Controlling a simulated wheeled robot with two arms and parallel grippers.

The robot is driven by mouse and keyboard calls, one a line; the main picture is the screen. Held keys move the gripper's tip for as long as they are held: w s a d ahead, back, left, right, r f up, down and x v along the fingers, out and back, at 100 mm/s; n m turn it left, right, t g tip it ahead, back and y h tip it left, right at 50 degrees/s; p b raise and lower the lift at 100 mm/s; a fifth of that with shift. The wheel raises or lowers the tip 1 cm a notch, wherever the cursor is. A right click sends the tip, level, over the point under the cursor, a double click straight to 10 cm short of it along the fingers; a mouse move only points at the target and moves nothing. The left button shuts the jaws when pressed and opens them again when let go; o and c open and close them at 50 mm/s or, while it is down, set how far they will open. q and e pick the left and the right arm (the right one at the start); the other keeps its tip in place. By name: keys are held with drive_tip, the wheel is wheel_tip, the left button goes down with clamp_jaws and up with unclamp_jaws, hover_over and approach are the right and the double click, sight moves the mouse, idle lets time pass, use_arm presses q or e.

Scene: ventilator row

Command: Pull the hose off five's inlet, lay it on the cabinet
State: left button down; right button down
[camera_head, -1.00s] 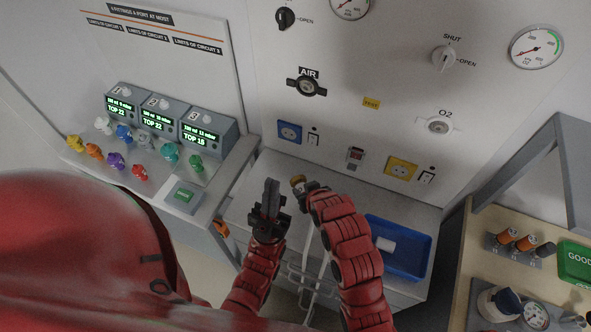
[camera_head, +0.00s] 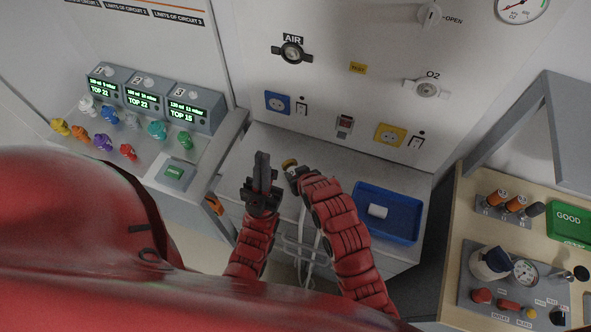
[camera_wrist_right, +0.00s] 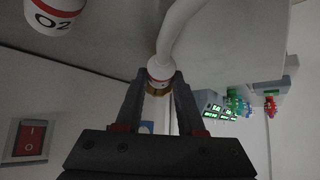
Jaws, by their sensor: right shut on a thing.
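My right gripper (camera_head: 291,170) is shut on the brass-coloured end of a hose, above the grey cabinet top (camera_head: 330,160). In the head view, pale hose hangs beside my right forearm. My left gripper (camera_head: 262,165) points up beside it, holding nothing that I can see; its finger gap cannot be made out. Which inlet is five's I cannot tell.
A blue tray (camera_head: 415,228) with a white piece (camera_head: 378,211) stands at the cabinet's right. The wall has AIR (camera_head: 291,50) and O2 (camera_head: 427,89) outlets. Display units (camera_head: 184,105) stand left, a wooden bench (camera_head: 458,215) right. Cabinet top behind the grippers is clear.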

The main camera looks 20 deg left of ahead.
drive_tip(key=shift+c, duration=2.2)
unclamp_jaws()
drive_tip(key=shift+s+d+r+b, duration=0.2)
drive_tip(key=shift+s+d+b, duration=0.1)
drive_tip(key=p+v, duration=1)
drive_tip(key=v, duration=0.6)
drive_tip(key=shift+r, duration=0.3)
